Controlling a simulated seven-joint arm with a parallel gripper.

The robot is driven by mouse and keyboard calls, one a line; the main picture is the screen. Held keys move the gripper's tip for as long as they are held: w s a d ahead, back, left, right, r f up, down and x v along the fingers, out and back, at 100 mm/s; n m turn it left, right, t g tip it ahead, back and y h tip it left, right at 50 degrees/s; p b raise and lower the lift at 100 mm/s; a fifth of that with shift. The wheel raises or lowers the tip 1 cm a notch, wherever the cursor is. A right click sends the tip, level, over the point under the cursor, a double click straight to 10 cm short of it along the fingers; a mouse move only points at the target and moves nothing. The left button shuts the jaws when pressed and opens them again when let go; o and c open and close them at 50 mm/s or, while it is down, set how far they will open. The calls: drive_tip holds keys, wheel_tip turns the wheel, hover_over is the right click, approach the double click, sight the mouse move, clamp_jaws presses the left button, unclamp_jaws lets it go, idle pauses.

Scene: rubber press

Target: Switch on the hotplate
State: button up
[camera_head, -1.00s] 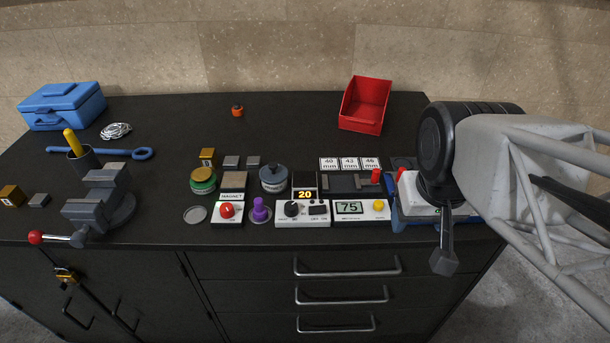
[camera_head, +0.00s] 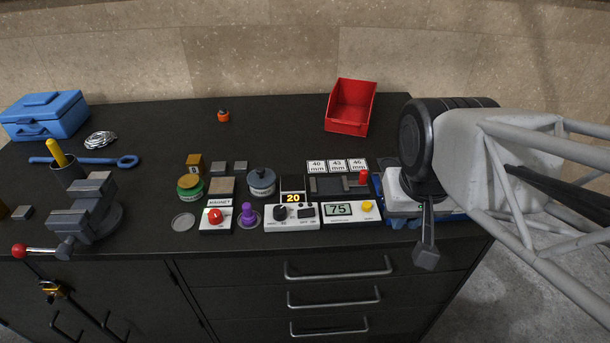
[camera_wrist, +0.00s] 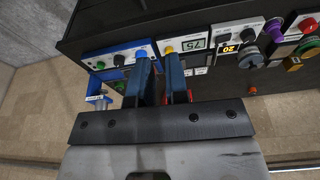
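The hotplate is a small black plate (camera_head: 292,183) with an amber display reading 20, behind a white control panel (camera_head: 292,224). The panel carries a black knob (camera_head: 280,213) and a dark rocker switch (camera_head: 307,212). In the wrist view the display (camera_wrist: 228,49) and the knob (camera_wrist: 246,36) lie right of my fingers. The rocker's position is too small to read. My gripper (camera_wrist: 158,60) has its two blue fingers apart with nothing between them. In the head view a dark finger (camera_head: 426,255) points down by the bench's front right, right of the hotplate.
A white device reading 75 (camera_head: 338,209) with a yellow button sits just right of the hotplate. A blue-and-white unit (camera_wrist: 114,62) is beyond it, close to my fingers. A purple knob (camera_head: 248,216) and a red-button magnet box (camera_head: 215,218) stand left.

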drive_tip(key=shift+w+a, duration=0.15)
drive_tip(key=shift+w, duration=0.1)
clamp_jaws()
drive_tip(key=m+g+h, duration=0.1)
drive_tip(key=m+g, duration=0.2)
drive_tip(key=m, duration=1.4)
hover_over(312, 210)
drive_tip(key=a, duration=0.2)
wheel_tip(312, 210, down, 4)
drive_tip(key=r, duration=0.1)
drive_tip(key=shift+s+a+f+h, duration=0.1)
drive_tip(key=shift+a+f+h, duration=0.2)
drive_tip(key=shift+f, duration=0.2)
drive_tip(key=shift+f, duration=0.15)
drive_tip(key=f, duration=0.4)
drive_tip(key=d+f, duration=0.1)
drive_tip(key=f, duration=0.4)
drive_tip(key=d+f, duration=0.1)
drive_tip(key=f, duration=0.3)
drive_tip(key=shift+d+f, duration=0.15)
drive_tip(key=shift+f, duration=0.15)
